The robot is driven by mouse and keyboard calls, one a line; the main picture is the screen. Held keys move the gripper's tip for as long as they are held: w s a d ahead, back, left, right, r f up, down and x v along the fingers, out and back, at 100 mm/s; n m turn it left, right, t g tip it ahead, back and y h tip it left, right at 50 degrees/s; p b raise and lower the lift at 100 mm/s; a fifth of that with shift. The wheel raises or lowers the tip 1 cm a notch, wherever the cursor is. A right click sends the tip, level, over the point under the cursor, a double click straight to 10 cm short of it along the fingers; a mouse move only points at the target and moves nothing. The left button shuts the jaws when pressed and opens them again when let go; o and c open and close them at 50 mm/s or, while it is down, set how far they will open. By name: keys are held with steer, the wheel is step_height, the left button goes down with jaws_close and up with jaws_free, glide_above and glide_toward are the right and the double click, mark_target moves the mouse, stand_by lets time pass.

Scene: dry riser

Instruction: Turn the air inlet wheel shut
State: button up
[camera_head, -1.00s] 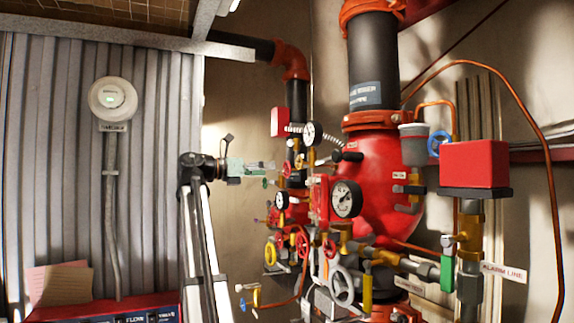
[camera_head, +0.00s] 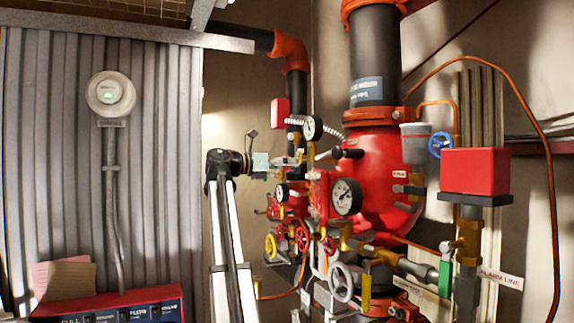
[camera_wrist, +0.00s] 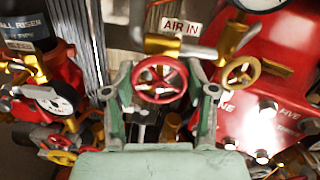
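The air inlet wheel (camera_wrist: 143,75) is a small red handwheel under a white "AIR IN" label (camera_wrist: 180,25) in the wrist view. My gripper (camera_wrist: 158,98) is open, with one green-grey finger on each side of the wheel. The wheel appears between the fingers, with no clear contact on its rim. In the head view my gripper (camera_head: 285,162) reaches from the left to the upper part of the valve cluster. I cannot make out the air inlet wheel there; the gripper and fittings crowd that spot.
A yellow handwheel (camera_wrist: 241,72) sits close to the right finger. A pressure gauge (camera_head: 312,128) and a black lever (camera_head: 348,154) are near my gripper. Below are other red and yellow wheels, a gauge (camera_head: 346,196) and a grey wheel (camera_head: 343,282). The corrugated wall (camera_head: 60,160) is left.

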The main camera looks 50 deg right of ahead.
steer(key=shift+c, duration=1.2)
